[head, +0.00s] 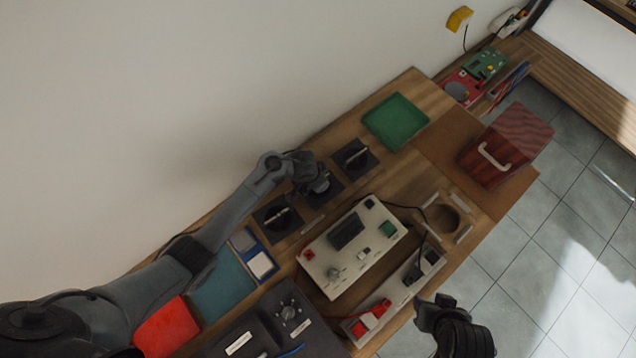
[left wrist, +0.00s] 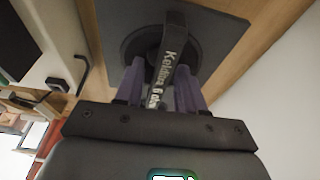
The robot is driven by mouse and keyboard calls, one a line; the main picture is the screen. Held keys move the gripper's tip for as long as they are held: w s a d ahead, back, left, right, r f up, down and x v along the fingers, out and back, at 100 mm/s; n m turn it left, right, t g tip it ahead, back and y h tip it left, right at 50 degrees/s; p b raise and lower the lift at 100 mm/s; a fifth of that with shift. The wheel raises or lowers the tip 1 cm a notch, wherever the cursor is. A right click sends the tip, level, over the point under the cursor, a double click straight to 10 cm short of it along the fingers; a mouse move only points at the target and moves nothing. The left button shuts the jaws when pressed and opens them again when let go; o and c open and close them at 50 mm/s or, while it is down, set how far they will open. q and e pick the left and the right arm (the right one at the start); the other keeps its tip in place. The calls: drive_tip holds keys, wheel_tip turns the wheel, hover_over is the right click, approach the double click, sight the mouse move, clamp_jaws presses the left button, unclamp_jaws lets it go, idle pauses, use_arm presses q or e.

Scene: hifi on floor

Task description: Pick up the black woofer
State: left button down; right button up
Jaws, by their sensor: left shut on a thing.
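Three black square plates with round drivers and bar handles lie in a row on the wooden bench: a near one (head: 278,217), a middle one (head: 331,196) and a far one (head: 355,158). My left gripper (head: 316,182) is over the middle one and partly covers it. In the left wrist view, my left gripper (left wrist: 160,84) is shut on the bar of a black woofer (left wrist: 170,45), which carries pale lettering. Its square plate appears close to the wood; I cannot tell if it touches. My right gripper (head: 437,312) hangs off the bench's front edge, apart from the woofers.
A white control box (head: 350,245) stands in front of the woofers. A green tray (head: 396,121) and a dark red box with a handle (head: 507,145) are towards the far end. A blue-green panel (head: 224,286) and red piece (head: 167,328) lie near my left arm.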

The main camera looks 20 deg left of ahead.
use_arm(q)
drive_tip(key=d+r, duration=0.8)
drive_tip(key=d, duration=0.3)
drive_tip(key=shift+d+r, duration=0.2)
drive_tip(key=shift+d, duration=0.15)
